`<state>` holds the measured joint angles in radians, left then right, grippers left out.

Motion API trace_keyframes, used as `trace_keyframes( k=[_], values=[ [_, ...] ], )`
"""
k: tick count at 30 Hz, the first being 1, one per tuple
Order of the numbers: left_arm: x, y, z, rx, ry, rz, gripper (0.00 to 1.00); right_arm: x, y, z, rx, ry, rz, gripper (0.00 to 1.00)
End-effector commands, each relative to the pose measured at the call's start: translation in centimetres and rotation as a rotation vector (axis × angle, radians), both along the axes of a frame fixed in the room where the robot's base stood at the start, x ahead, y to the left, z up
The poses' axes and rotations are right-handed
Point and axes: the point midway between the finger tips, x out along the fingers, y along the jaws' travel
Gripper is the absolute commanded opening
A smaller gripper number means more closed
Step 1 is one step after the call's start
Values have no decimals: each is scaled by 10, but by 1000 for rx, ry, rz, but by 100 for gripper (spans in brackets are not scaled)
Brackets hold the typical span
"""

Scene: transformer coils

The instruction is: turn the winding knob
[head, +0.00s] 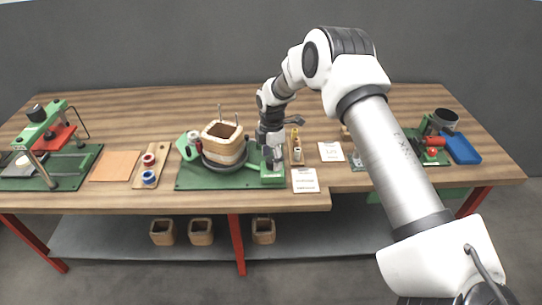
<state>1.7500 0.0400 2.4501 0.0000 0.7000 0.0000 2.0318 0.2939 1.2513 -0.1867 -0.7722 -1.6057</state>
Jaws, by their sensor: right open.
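The coil winder stands on a green base plate (192,181) in the middle of the table. It carries a wooden coil former (222,146) on a dark round turntable (232,164). A green control box (272,178) sits at the right end of the plate. My right gripper (272,164) points down at this box, with its fingers open at or just above its top. The winding knob is not clearly visible; the gripper covers that spot. I cannot tell whether the fingers touch it. My left gripper is not in view.
A wooden rack (296,150) with small parts and white cards (305,180) stand close right of the gripper. A spool board (151,165) and a green press (42,140) are on the left. A blue tray (462,147) is far right. The rear tabletop is mostly clear.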

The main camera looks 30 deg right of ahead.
Motion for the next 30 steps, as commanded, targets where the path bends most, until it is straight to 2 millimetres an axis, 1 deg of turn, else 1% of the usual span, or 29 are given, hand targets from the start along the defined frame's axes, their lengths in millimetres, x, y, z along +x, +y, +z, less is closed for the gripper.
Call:
trace_keyframes(
  k=[3,8,9,10,11,12,13,14,23,30],
  values=[
    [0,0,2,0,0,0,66,0,0,-6,0,0,0,66],
    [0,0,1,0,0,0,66,0,0,-6,0,0,-1,66],
    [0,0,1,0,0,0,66,0,0,-6,0,0,-1,59],
    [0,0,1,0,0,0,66,0,0,-6,0,0,-1,49],
    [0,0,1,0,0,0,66,0,0,-6,0,0,-1,38],
    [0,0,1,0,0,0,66,0,0,-6,0,0,-1,24],
    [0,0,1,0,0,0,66,0,0,-6,0,0,-1,13],
    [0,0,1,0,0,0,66,0,0,-7,0,0,-1,6],
    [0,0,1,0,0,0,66,-1,0,-7,0,2,-13,6],
    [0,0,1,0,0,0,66,-1,0,-7,1,3,-90,6]
  ],
)
